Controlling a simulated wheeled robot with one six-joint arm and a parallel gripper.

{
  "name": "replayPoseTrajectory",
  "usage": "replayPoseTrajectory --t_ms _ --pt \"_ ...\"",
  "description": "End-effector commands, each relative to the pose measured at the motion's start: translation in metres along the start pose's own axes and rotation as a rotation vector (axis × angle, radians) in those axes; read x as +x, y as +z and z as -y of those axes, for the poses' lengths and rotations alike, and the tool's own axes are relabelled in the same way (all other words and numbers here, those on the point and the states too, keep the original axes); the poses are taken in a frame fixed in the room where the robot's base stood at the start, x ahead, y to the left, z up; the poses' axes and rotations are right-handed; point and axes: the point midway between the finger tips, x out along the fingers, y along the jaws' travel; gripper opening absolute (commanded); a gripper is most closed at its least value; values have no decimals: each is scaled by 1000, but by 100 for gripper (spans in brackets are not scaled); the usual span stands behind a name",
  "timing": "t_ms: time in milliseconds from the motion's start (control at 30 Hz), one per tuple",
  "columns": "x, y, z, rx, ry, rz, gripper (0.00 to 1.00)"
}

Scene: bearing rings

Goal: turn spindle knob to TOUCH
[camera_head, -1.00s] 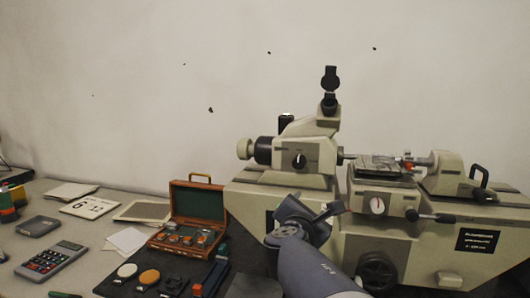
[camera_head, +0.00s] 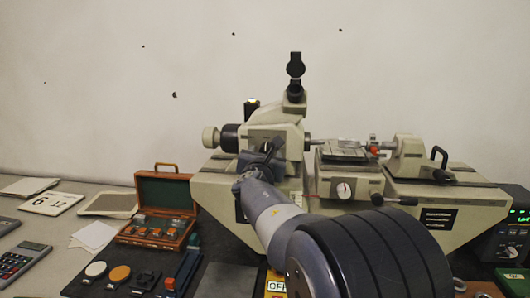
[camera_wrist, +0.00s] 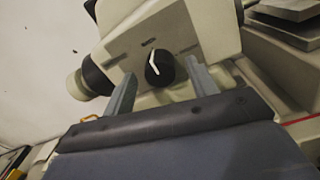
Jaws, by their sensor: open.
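A black knob (camera_wrist: 160,68) with a white pointer sits on the pale headstock (camera_wrist: 205,25) of the measuring machine. My gripper (camera_wrist: 161,70) is open, with one finger on each side of the knob and a gap on both sides. I cannot tell how far the fingertips are from the headstock face. No TOUCH mark is legible.
A white dial (camera_head: 343,190) with a red pointer is on the machine's stage block. The open brown case (camera_head: 165,190) stands left of the machine. A control box (camera_head: 503,240) with a green display stands at the right edge. A yellow-edged OFF label shows below my arm.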

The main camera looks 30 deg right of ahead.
Motion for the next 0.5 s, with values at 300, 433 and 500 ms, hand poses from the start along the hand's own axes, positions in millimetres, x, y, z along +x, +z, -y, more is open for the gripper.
replayPoseTrajectory --t_ms 300,433,500 --pt "11 0 0 2 0 0 55" --pt "11 0 0 1 0 0 55" --pt "11 0 0 1 0 0 51"
